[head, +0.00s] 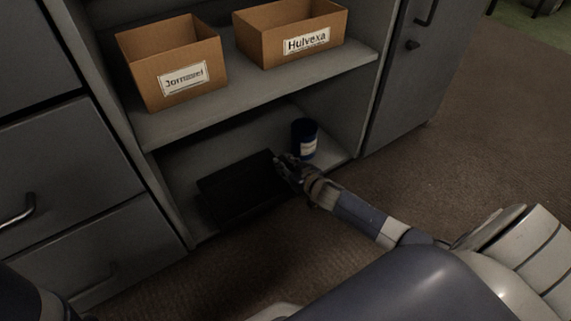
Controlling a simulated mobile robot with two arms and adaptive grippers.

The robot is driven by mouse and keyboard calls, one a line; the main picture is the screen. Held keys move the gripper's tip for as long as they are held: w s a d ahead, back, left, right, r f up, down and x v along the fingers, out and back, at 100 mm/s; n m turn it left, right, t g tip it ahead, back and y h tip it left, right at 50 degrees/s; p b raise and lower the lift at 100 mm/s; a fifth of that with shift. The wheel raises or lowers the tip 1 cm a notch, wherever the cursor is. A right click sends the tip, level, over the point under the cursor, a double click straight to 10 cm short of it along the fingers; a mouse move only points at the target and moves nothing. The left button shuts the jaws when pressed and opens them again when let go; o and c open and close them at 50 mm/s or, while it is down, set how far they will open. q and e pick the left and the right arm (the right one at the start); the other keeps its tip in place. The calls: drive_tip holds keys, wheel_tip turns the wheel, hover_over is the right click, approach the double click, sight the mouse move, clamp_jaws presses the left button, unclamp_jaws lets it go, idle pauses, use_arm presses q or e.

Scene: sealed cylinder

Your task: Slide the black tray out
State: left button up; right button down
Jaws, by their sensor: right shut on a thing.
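The black tray (236,184) is on the bottom level of the grey shelf unit, at its front edge left of the blue can. It looks like a dark flat panel and its far parts are hard to make out in the shadow. My right gripper (280,166) is at the tray's right edge and is shut on it. The gripper's fingers are dark and partly blend with the tray. My left gripper is not in view.
A blue can (304,139) with a white label stands just right of and behind my right gripper. Boxes labelled Jommeel (155,47) and Hulvexa (262,38) sit on the shelf (240,85) above. Grey drawers (65,165) stand left. Brown carpet (440,150) is clear at right.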

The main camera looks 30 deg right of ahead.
drive_tip(key=c, duration=1.3)
unclamp_jaws()
drive_tip(key=v, duration=1.2)
